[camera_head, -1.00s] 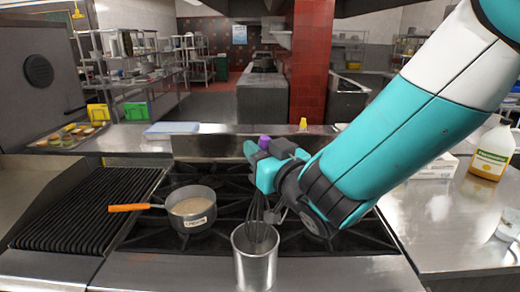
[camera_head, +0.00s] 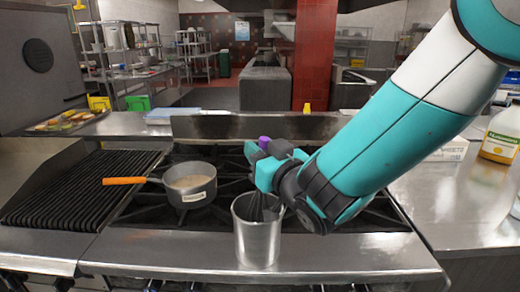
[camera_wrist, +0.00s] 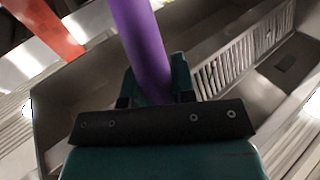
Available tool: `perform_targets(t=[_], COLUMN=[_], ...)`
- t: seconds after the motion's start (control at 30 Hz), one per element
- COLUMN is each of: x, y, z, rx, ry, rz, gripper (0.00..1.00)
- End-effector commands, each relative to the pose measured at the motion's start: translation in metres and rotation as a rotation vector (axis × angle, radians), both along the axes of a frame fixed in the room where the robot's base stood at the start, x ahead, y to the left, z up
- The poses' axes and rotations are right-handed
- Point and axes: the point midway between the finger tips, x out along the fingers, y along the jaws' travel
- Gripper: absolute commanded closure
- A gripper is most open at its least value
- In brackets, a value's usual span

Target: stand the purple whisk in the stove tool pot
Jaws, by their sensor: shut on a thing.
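My gripper (camera_head: 265,165) is shut on the purple whisk (camera_head: 264,141) by its handle, whose top sticks out above the fingers. In the wrist view the purple handle (camera_wrist: 142,40) stands between my gripper's fingers (camera_wrist: 158,85). The dark wire head hangs downward, roughly upright. The steel tool pot (camera_head: 258,240) stands at the stove's front edge, just below my gripper. The wire head reaches down into the pot's mouth. Its lower end is hidden behind the pot's front wall, so I cannot tell whether it touches the bottom.
A saucepan (camera_head: 190,186) with an orange handle (camera_head: 124,181) sits on the burner grates to the left. A ribbed grill (camera_head: 75,190) lies farther left. A yellow-labelled jug (camera_head: 501,135) stands on the right counter.

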Motion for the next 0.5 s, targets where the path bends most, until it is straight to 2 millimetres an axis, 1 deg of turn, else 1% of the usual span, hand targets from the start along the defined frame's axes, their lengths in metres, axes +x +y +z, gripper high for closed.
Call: perform_targets(t=[0.03,0.1,0.43,0.47,0.5], x=[0.0006,0.0011,0.0013,0.0013,0.0012], y=[0.0002,0.0004,0.0007,0.0007,0.0007], z=[-0.0071,-0.0097,-0.0103,-0.0103,-0.0103], rx=[0.001,0.001,0.001,0.001,0.001], ry=[-0.001,-0.001,-0.001,-0.001,-0.001], rz=[0.0,0.0,0.0,0.0,0.0], gripper=[1.0,1.0,1.0,0.71,0.62])
